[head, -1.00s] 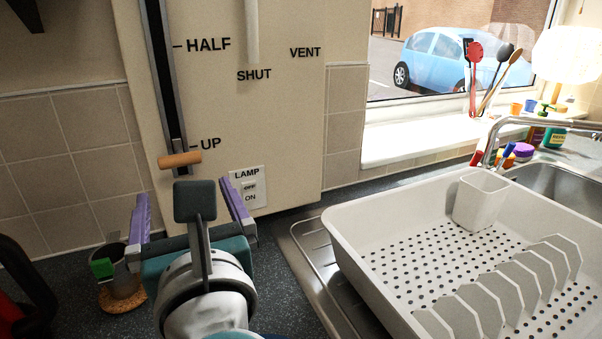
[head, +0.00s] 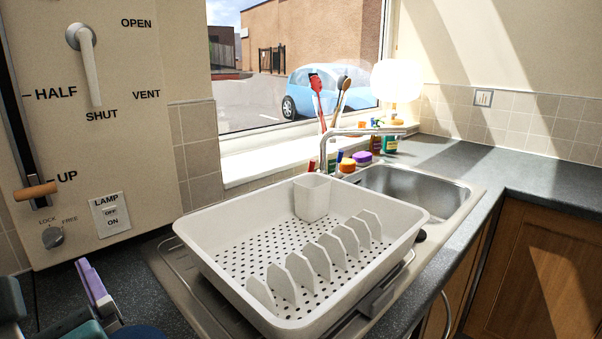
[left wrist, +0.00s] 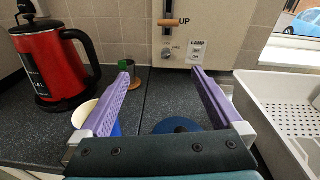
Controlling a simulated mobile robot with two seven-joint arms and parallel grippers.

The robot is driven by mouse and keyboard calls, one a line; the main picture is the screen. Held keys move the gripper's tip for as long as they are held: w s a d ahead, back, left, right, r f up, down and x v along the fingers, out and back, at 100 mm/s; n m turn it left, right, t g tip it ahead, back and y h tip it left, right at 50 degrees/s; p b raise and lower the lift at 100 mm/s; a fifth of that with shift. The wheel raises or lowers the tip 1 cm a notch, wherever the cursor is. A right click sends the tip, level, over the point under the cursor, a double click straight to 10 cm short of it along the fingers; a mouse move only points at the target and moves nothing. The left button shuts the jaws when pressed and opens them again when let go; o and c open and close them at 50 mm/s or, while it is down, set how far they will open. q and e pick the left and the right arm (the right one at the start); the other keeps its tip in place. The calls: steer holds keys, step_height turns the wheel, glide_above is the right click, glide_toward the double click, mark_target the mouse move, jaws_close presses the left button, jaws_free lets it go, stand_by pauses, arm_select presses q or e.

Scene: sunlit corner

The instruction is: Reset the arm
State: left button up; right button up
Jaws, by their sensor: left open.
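My left gripper (left wrist: 166,78) is open, with nothing between its two purple fingers, above the dark counter in front of the cream panel. In the head view only part of it (head: 94,288) shows, at the lower left edge. The cream panel (head: 135,150) has a slider with a wooden handle (head: 36,191) level with UP; the handle also shows in the left wrist view (left wrist: 168,22). The gripper is apart from the handle. A white lever (head: 88,65) on the panel hangs down to SHUT. My right gripper is in neither view.
A white dish rack (head: 215,222) stands right of the panel, beside the sink (head: 395,182). A blue round thing (left wrist: 176,126) lies below the gripper. The far counter (head: 560,180) is clear.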

arm_select(q)
steer(key=s+f+n+g+h, duration=0.7)
steer(key=s+n, duration=0.3)
steer(key=n, duration=0.4)
steer(key=s+d+r+n+h+p, duration=0.3)
steer(key=s+d+n+h, duration=0.35)
steer(key=d+n, duration=0.2)
step_height(320, 180, up, 36)
steer(key=p, duration=3.6)
steer(key=shift+w+a+f, duration=0.15)
steer(key=shift+w+a, duration=0.25)
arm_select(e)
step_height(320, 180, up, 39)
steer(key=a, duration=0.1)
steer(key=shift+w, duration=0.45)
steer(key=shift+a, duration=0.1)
